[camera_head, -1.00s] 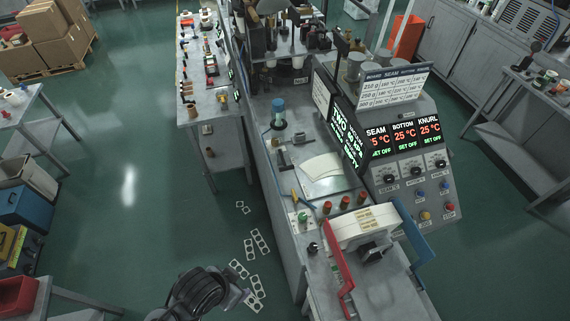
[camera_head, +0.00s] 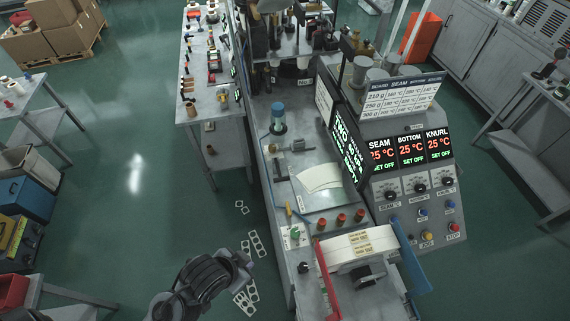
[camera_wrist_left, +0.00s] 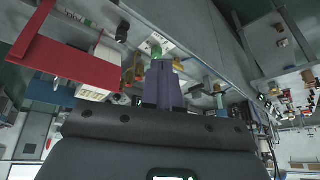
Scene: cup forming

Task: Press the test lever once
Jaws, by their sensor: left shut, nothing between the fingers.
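In the head view a green knob (camera_head: 295,233) stands on a small white plate at the bench's left edge. It may be the test lever, but I cannot read its label. My left gripper (camera_head: 246,266) is left of the bench edge and below the green knob in the picture, apart from it. In the left wrist view the gripper's purple-grey fingers (camera_wrist_left: 164,84) are together and empty. They point towards the green knob (camera_wrist_left: 156,50) and its white plate (camera_wrist_left: 163,41). My right gripper is in neither view.
A red bar (camera_head: 327,282) and a blue bar (camera_head: 413,262) flank a white block (camera_head: 357,247) near the knob. Red buttons (camera_head: 341,219) sit in a row behind it. A control panel (camera_head: 413,185) with lit displays stands at the right.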

